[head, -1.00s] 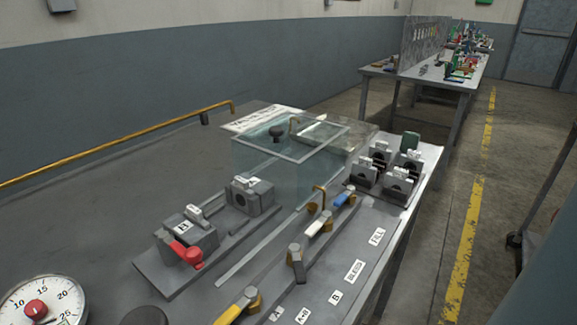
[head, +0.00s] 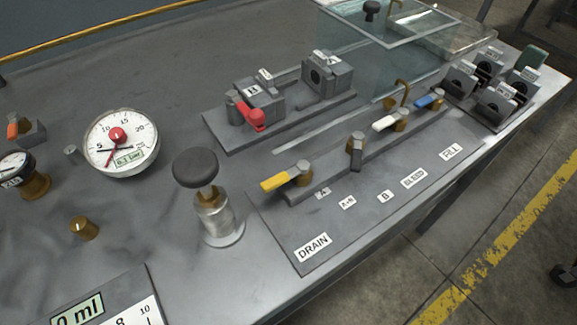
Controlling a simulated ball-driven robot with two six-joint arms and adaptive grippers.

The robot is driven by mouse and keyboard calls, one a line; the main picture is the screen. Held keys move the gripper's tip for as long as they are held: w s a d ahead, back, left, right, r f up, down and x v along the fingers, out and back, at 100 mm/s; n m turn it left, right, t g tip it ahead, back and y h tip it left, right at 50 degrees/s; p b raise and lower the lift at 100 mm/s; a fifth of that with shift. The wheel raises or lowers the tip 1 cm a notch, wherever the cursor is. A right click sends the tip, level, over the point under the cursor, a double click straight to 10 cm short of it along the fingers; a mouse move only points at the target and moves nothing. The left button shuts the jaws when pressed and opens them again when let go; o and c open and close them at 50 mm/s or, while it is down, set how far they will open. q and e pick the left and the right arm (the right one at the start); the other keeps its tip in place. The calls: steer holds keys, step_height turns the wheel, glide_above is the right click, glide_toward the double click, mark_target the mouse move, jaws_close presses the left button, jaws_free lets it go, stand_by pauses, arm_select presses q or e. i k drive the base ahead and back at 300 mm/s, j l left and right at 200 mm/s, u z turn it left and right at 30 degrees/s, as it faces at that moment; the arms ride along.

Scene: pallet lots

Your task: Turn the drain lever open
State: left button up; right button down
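The yellow lever (head: 275,183) sits at the near left end of the valve row, closest to the DRAIN label (head: 313,247). Its handle points left from a brass and grey pivot (head: 303,173), roughly along the rail. Farther along the row are a dark grey lever (head: 356,155) pointing toward the labels, a white lever (head: 384,123) and a blue lever (head: 428,101), both pointing left. Neither of my grippers is in view.
A black knob on a metal post (head: 196,167) stands left of the yellow lever. A round gauge (head: 120,143) lies farther left. Behind are blocks with a red lever (head: 251,116) and a clear tank (head: 390,50). The table surface between them is mostly clear.

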mark_target(302, 167)
steer(key=k+j+z, duration=0.1)
steer(key=k+z, duration=0.2)
steer(key=k, duration=0.4)
steer(key=k+z, duration=0.35)
steer(key=k, duration=0.3)
